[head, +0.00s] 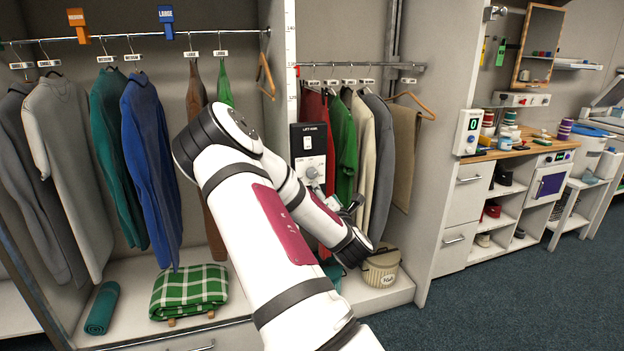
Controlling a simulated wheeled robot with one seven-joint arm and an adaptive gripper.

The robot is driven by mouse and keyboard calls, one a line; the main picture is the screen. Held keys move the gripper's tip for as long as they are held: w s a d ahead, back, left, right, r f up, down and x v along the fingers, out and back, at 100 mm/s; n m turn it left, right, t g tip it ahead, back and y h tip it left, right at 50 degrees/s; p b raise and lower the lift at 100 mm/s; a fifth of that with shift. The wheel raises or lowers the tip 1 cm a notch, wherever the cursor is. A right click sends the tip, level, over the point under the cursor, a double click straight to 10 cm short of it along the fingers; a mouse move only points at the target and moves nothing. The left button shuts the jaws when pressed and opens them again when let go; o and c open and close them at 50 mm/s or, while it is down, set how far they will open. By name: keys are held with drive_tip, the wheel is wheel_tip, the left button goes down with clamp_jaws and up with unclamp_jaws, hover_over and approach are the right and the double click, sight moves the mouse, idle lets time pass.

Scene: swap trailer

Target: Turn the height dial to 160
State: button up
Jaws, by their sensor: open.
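A black control panel (309,140) labelled as a lift rail is fixed to the post between the two wardrobe bays. It carries a small white switch or plate above and a pale round dial (311,172) with a scale below. The dial's marks and pointer are too small to read.
A height scale (290,45) runs up the post. Clothes hang close right of the panel, including a green garment (342,140). A round basket (381,267) stands on the bay floor. A folded checked blanket (190,291) lies left. Carpet on the right is clear.

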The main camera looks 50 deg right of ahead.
sight(313, 174)
drive_tip(key=x, duration=1.3)
drive_tip(key=shift+w+d+b, duration=0.2)
drive_tip(key=shift+w+b, duration=0.1)
drive_tip(key=c, duration=1.1)
